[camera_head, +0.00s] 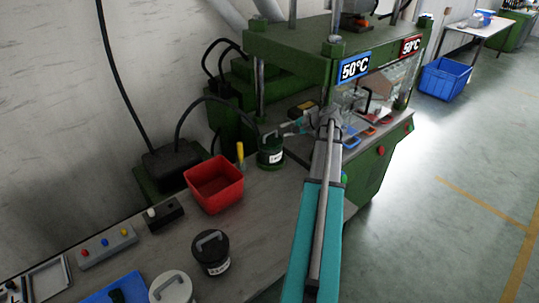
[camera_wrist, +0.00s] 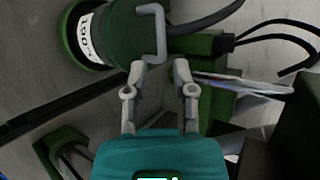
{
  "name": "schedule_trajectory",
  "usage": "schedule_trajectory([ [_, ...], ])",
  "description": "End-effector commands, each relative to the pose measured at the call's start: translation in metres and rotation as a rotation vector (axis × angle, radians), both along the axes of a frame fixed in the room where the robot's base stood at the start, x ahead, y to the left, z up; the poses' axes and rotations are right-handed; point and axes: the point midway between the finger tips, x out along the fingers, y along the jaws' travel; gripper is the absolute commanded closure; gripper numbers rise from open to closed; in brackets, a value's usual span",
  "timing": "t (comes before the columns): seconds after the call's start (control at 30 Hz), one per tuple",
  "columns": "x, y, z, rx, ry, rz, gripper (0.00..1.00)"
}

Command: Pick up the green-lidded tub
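The green-lidded tub (camera_head: 270,153) stands on the workbench beside the press, a dark green tub with a white label. In the wrist view the tub (camera_wrist: 108,38) fills the upper left, its grey handle (camera_wrist: 160,32) reaching down towards my fingertips. My gripper (camera_head: 287,129) is just right of the tub's top in the head view. In the wrist view my gripper (camera_wrist: 160,66) is open, with a gap between its two fingers. The handle's lower end lies close to the left fingertip; I cannot tell whether they touch.
A red bin (camera_head: 215,184) and a yellow-handled tool (camera_head: 240,155) stand left of the tub. A black-lidded tub (camera_head: 211,253) and a grey-lidded tub (camera_head: 172,289) stand nearer on the bench. The green press (camera_head: 290,42) rises behind my gripper. Black cables run near the tub.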

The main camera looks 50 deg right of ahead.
Motion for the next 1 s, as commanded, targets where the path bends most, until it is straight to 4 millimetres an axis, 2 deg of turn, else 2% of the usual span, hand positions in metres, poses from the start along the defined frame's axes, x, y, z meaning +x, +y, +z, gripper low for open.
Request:
schedule_trajectory([
  [0.03,0.007,0.002,-0.008,0.000,0.001,0.002,0.66],
  [0.2,0.021,0.006,-0.015,-0.001,0.000,0.001,0.66],
  [0.77,0.027,0.009,-0.018,0.000,0.000,0.000,0.66],
  [1.0,0.046,0.013,-0.031,-0.001,0.000,-0.001,0.66],
])
